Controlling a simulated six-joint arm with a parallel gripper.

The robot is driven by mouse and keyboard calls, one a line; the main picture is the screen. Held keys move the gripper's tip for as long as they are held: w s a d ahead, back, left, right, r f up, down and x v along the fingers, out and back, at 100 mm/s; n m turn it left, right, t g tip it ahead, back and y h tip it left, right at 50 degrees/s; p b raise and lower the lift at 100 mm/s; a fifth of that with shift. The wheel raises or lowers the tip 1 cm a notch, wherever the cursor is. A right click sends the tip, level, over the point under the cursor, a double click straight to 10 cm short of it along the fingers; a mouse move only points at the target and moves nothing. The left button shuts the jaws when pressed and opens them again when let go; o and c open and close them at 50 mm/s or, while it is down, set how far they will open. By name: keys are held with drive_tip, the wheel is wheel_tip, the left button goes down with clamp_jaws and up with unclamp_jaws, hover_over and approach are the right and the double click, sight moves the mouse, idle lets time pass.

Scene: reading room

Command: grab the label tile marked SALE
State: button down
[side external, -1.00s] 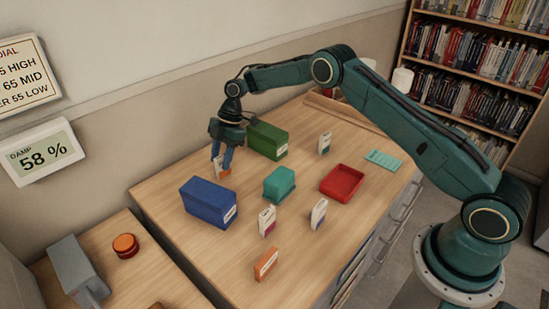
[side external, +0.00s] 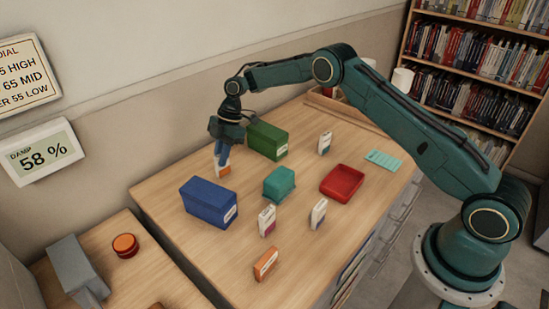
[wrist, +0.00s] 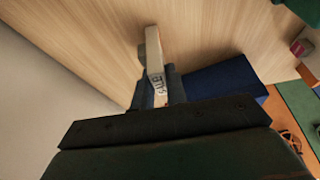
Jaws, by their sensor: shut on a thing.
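My gripper (side external: 222,147) is at the far left part of the table, pointing down, with its fingers shut on a white tile with an orange lower part (side external: 223,171). In the wrist view the held tile (wrist: 153,48) sticks out beyond the fingers of my gripper (wrist: 157,88). Dark lettering shows on it, tilted and too small to read surely. Other upright white tiles stand apart: one with a dark band (side external: 325,143), one with a magenta band (side external: 267,221) and one with a blue-violet band (side external: 318,214). Their markings are not readable.
A green box (side external: 267,140) stands close behind my gripper and a blue box (side external: 209,202) in front. A teal box (side external: 279,184), red tray (side external: 342,183), orange block (side external: 265,264) and pale teal pad (side external: 383,160) are spread over the table.

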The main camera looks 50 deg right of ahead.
drive_tip(key=shift+r, duration=4.75)
